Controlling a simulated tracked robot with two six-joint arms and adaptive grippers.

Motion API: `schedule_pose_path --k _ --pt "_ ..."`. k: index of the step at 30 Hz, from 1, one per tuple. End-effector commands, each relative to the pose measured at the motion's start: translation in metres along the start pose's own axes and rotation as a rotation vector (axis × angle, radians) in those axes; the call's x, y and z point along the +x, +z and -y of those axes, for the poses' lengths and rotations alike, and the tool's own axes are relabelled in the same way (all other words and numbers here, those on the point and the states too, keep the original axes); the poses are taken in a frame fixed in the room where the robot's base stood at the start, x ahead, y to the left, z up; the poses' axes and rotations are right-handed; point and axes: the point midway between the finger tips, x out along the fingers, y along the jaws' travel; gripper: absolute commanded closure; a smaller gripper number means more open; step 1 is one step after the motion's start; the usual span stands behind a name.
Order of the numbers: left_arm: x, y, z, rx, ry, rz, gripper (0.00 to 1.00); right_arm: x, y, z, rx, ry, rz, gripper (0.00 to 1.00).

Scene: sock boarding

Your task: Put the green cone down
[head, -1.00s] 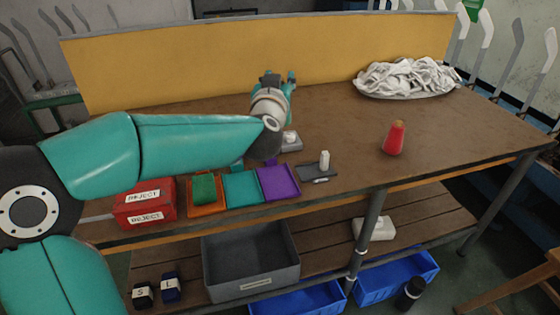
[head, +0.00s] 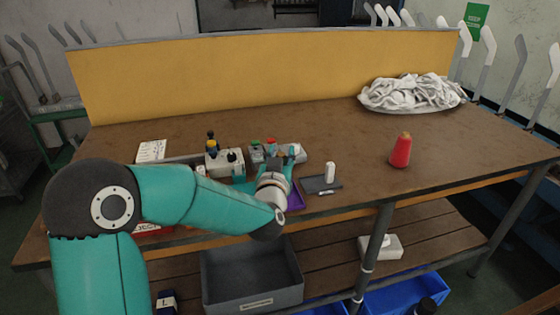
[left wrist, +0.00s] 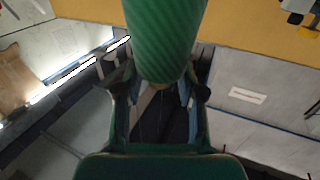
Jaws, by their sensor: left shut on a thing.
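A large green cone (left wrist: 165,40) with a ribbed surface fills the top middle of the left wrist view. My left gripper (left wrist: 160,92) is shut on it, with one finger on each side of its lower end. In the head view my left gripper (head: 281,161) is over the table's middle, beyond my forearm. I cannot clearly make out the held cone there. My right gripper is not in view.
A red cone (head: 401,150) stands on the table (head: 350,130) at the right. A dark pad (head: 321,186) with a small white piece, a control box (head: 224,162) and a white cloth pile (head: 411,94) are also there. Bare tabletop lies between pad and red cone.

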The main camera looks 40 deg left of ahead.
Motion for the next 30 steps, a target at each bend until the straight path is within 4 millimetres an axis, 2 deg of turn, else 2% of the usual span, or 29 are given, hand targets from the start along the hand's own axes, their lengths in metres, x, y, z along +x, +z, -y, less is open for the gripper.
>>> schedule_pose_path --k 1,3,11,12,16,26,30 --pt "0.0002 0.0089 0.0004 0.002 -0.001 0.002 1.00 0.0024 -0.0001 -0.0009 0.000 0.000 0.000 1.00" --pt "0.0001 0.0120 0.0007 0.000 -0.001 -0.001 1.00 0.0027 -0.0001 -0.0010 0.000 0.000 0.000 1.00" --pt "-0.0001 0.0122 0.0007 -0.001 -0.001 -0.002 1.00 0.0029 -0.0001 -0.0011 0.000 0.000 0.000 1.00" --pt "-0.0001 0.0126 0.0006 0.000 -0.001 0.000 0.58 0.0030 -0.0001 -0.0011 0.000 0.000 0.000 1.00" --pt "-0.0001 0.0122 0.0007 0.000 -0.001 0.000 0.36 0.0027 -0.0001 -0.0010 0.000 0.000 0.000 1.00" --pt "-0.0001 0.0111 0.0007 0.000 -0.001 0.000 0.36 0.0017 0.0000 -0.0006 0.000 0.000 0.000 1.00" --pt "-0.0089 0.0119 -0.0001 -0.001 0.001 0.001 0.36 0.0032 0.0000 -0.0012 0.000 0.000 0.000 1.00"
